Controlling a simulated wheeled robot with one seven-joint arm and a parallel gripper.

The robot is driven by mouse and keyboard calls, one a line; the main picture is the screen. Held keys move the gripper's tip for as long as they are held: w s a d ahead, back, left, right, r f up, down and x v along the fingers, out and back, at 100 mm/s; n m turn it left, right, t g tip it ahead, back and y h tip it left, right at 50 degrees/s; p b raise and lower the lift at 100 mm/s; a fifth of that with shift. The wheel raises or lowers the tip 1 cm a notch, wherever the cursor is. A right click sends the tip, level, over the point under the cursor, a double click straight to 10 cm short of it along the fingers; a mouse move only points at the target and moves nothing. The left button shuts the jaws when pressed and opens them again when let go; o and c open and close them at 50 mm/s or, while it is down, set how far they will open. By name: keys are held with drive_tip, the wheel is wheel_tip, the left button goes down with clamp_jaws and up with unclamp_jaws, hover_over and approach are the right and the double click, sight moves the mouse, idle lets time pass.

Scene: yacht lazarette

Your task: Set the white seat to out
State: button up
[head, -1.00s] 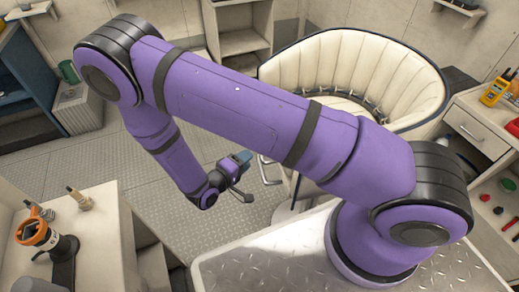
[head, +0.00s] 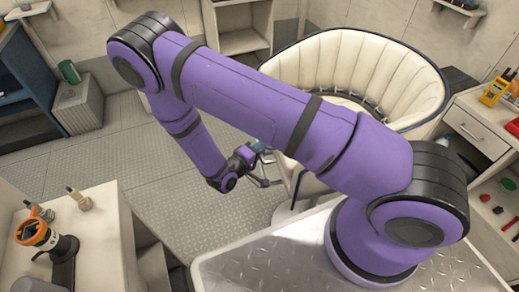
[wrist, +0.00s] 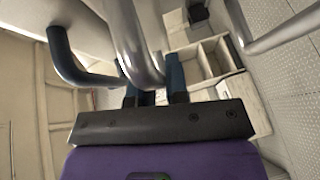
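The white seat (head: 345,70) is a rounded tub chair with a ribbed cream backrest and dark piping, right of centre in the head view. My arm hides much of its front and lower side. A bent metal bar (head: 268,182) shows low at its left side. My gripper (head: 258,152) is beside that side, close to the bar. In the wrist view, my gripper (wrist: 150,78) has its two dark fingers apart. A shiny metal tube (wrist: 132,40) passes right at the fingertips; I cannot tell whether it lies between them or touches them.
A counter (head: 85,240) with an orange-ringed tool stands at the left. A drawer unit (head: 470,125) with small tools is at the right. Open shelves (head: 240,40) stand at the back. The metal floor (head: 110,150) on the left is clear.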

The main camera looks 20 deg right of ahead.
clamp_jaws()
drive_tip(key=w+a, duration=0.1)
drive_tip(key=a, duration=0.6)
drive_tip(key=shift+w, duration=0.15)
drive_tip(key=o, duration=0.6)
unclamp_jaws()
drive_tip(key=shift+a, duration=0.15)
drive_tip(key=v, duration=1)
drive_tip(key=shift+a, duration=0.25)
